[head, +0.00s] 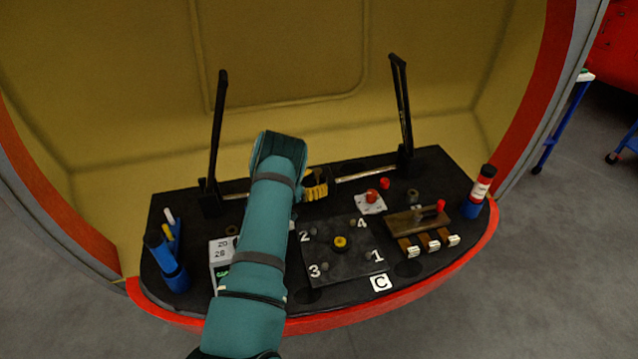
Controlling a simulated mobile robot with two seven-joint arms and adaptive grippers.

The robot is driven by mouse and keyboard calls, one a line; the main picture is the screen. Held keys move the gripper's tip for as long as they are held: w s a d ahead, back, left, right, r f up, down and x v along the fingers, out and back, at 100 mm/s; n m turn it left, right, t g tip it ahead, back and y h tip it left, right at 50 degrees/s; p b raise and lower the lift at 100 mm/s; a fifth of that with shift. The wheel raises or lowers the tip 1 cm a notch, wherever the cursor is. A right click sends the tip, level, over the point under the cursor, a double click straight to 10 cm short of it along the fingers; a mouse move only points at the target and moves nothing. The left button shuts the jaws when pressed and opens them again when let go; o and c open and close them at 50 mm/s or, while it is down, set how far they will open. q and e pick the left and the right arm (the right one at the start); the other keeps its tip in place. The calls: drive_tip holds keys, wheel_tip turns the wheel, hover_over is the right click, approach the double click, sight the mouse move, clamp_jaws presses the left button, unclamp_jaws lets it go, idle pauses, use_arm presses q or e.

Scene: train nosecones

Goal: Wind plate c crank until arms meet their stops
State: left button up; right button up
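Plate c is a dark, round-fronted board (330,298) with a white "C" label (381,282) at its front edge. Two black arms stand nearly upright on it, the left arm (217,140) and the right arm (401,100). Silvery rods (366,173) run from their bases toward a brass-yellow ribbed part (315,186) in the middle. I cannot make out a crank handle or the stops. My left arm's teal wrist end is over the board, left of the ribbed part. Its fingers are hidden behind it. My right gripper is out of view.
A square plate (352,262) numbered 1 to 4 has a yellow knob (340,242). Blue holders (165,262) stand left; a red-and-white tube (482,184) stands right. A wooden block (416,220) with clips and small red parts (385,183) lie right of centre. A yellow shell wall rises behind.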

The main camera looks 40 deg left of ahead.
use_arm(q)
drive_tip(key=v, duration=0.7)
drive_tip(key=shift+d, duration=0.15)
drive_tip(key=shift+s, duration=0.1)
idle(0.4)
drive_tip(key=shift+r, duration=0.1)
